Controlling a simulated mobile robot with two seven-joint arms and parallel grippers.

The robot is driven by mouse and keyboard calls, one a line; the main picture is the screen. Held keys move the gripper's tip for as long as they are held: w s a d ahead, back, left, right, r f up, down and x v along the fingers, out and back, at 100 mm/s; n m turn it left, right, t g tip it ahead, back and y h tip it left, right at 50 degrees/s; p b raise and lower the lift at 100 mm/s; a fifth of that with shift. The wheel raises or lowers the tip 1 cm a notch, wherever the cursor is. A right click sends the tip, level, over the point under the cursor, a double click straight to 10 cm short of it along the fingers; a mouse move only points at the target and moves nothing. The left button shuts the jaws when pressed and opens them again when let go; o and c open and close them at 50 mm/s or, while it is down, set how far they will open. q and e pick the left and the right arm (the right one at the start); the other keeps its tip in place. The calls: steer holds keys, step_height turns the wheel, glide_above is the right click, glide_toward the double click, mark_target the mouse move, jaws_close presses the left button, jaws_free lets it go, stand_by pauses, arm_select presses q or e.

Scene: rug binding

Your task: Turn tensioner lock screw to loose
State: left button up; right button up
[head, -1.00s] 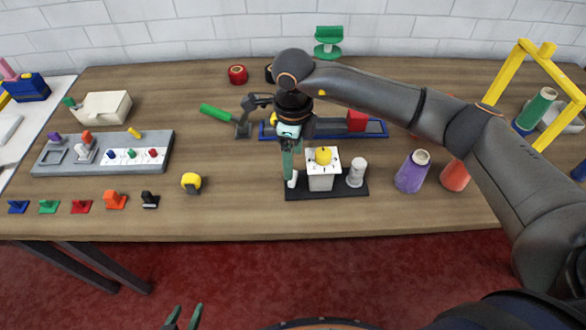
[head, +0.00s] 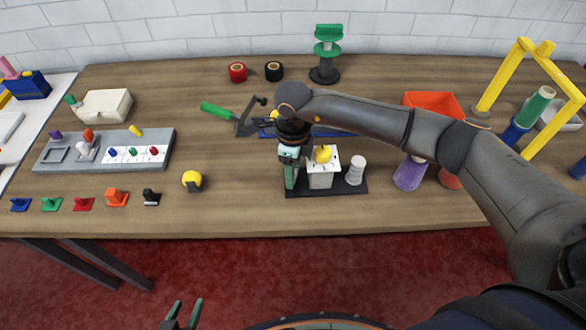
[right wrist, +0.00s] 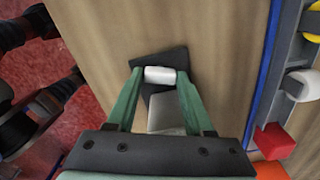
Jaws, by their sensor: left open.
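A dark base plate (head: 335,186) on the table carries a white block (head: 320,178) with a yellow knob (head: 323,154) on top, and a white spool-shaped post (head: 356,170) to its right. My right gripper (head: 291,184) points down at the plate's left end, beside the block. In the right wrist view a short white cylinder (right wrist: 160,75) lies between its fingertips, close to both; I cannot tell whether they press on it. Which part is the lock screw is not marked. My left gripper (head: 184,316) is open and empty at the bottom edge, away from the table.
Purple (head: 409,174) and orange-red cones stand right of the plate, partly behind my right arm. A yellow-and-black item (head: 192,181) sits to the left. The table front before the plate is clear.

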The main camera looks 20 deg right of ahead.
jaws_close()
steer(key=shift+f+n+b, duration=0.15)
steer(key=shift+n+b, duration=0.25)
steer(key=shift+b, duration=0.15)
steer(key=shift+n, duration=0.4)
steer(key=o, duration=0.5)
jaws_free()
step_height(320, 180, up, 13)
steer(key=b, duration=0.2)
steer(key=shift+f, duration=0.1)
